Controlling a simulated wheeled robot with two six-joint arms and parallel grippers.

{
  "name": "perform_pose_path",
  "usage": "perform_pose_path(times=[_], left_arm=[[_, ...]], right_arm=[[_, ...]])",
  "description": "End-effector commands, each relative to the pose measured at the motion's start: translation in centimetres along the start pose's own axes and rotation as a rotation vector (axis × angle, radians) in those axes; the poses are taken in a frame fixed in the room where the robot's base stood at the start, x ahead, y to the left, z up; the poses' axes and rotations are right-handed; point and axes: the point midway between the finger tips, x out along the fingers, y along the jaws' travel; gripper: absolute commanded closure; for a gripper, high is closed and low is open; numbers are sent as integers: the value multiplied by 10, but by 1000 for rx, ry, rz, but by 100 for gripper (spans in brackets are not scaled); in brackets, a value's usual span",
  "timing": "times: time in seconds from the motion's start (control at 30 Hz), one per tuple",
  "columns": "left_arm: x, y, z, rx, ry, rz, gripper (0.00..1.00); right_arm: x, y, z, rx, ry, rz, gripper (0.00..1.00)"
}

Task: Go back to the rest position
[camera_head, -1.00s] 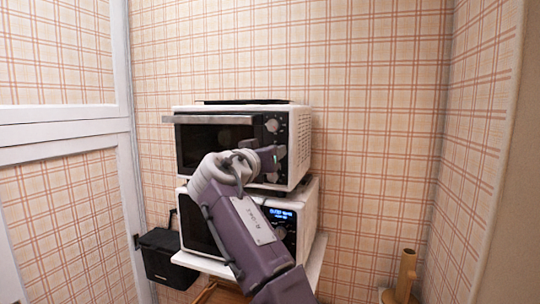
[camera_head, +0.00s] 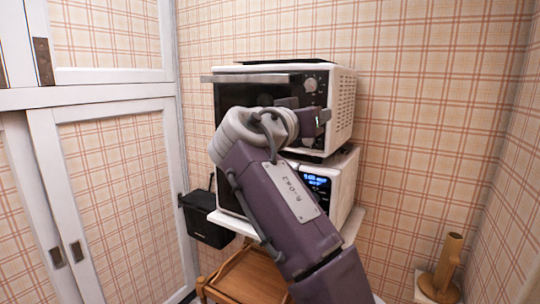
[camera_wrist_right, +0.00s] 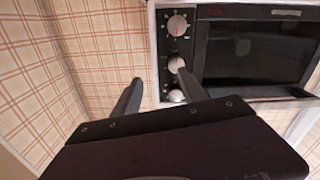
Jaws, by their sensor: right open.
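My right arm rises from the bottom of the head view and reaches up in front of two stacked appliances. Its gripper (camera_head: 310,108) is near the control panel of the upper toaster oven (camera_head: 340,105). In the right wrist view the gripper (camera_wrist_right: 157,88) is open, with its two dark fingers apart and nothing between them. One fingertip is close to the lower knobs of the oven panel (camera_wrist_right: 178,62); I cannot tell whether it touches. My left gripper is not in view.
A white microwave with a lit blue display (camera_head: 316,181) stands below the oven on a white shelf (camera_head: 352,226). A black bin (camera_head: 210,226) is at the left, beside white-framed doors (camera_head: 125,190). A wooden holder (camera_head: 447,265) stands at the right.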

Motion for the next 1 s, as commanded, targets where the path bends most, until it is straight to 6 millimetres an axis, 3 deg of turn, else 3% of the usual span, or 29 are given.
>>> perform_pose_path(times=[0.27,0.37,0.53,0.67,0.77,0.8,0.87,0.9,1.0], left_arm=[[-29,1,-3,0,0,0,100],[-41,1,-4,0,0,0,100],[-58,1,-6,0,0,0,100],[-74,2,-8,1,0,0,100],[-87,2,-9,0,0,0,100],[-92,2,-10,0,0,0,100],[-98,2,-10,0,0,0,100],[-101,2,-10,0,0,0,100],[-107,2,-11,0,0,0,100]], right_arm=[[31,70,-29,12,-19,128,50],[50,87,-15,-48,-89,159,50],[78,92,36,-165,-251,125,50],[89,93,105,-276,-439,47,50],[78,97,185,-356,-644,-53,50],[67,99,221,-378,-734,-101,50],[43,103,273,-396,-866,-171,50],[22,106,306,-398,-952,-218,50],[-38,112,379,-373,-1149,-327,50]])
